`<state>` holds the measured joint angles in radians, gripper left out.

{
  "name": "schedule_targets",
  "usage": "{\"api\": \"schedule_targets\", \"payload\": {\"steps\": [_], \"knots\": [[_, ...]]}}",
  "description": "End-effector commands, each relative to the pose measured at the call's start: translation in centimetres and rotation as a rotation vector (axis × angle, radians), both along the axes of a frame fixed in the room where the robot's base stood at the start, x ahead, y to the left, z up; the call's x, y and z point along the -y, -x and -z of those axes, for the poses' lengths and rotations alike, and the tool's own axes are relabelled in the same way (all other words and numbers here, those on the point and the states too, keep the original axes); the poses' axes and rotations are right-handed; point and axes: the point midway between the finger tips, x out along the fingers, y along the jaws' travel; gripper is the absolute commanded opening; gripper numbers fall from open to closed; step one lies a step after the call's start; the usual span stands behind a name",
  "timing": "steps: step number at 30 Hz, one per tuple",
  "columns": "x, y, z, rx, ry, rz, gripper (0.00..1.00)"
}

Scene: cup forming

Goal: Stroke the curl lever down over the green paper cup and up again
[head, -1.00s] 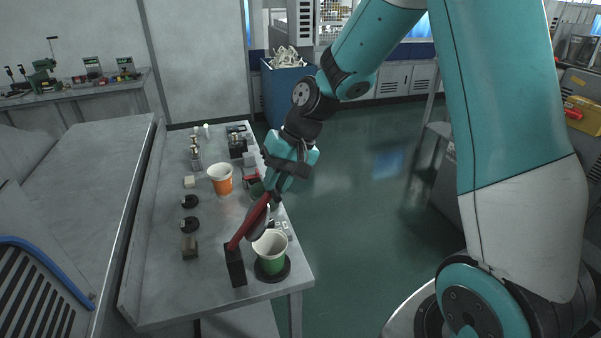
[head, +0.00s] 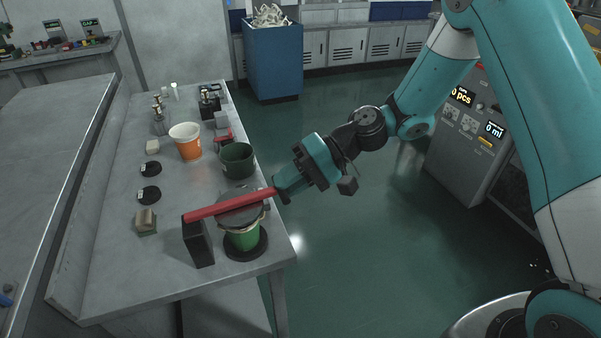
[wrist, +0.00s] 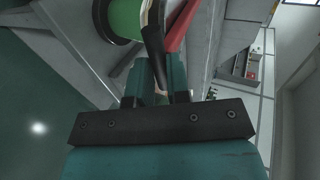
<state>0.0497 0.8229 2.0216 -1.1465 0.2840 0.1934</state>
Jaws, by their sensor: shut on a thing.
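The red curl lever (head: 225,204) runs nearly level from the top of a black post (head: 198,243) to my gripper (head: 279,190), which is shut on its free end. The lever's dark round head (head: 240,215) covers the mouth of the green paper cup (head: 243,239); a strip of pale rim shows at its edge. Whether the head presses on the rim is hard to tell. The cup stands upright on a black round base (head: 258,247). The wrist view shows my fingers (wrist: 157,82) at the lever (wrist: 181,28), with the green cup (wrist: 125,17) beside it.
A dark green container (head: 238,162) and an orange cup (head: 186,143) stand farther back on the table (head: 110,265). Black discs (head: 149,195) and a small block (head: 146,221) lie left. Open floor is to the right of the table.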

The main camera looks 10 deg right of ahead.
Motion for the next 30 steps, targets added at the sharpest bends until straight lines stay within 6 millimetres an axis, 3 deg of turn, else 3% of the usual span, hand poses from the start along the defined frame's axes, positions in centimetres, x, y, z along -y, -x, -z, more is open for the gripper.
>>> {"api": "schedule_targets", "payload": {"steps": [6, 22, 23, 25, 30], "knots": [[-0.1, 0.0, 1.4, 0.000, 0.003, -0.004, 0.00], [0.0, -0.1, 1.8, 0.000, 0.007, -0.001, 0.00], [0.0, -0.1, 1.8, 0.000, 0.007, -0.001, 0.23], [0.0, 0.0, 1.8, 0.000, 0.006, -0.001, 0.39], [-0.1, 0.0, 1.7, 0.001, 0.005, -0.002, 0.42]]}}
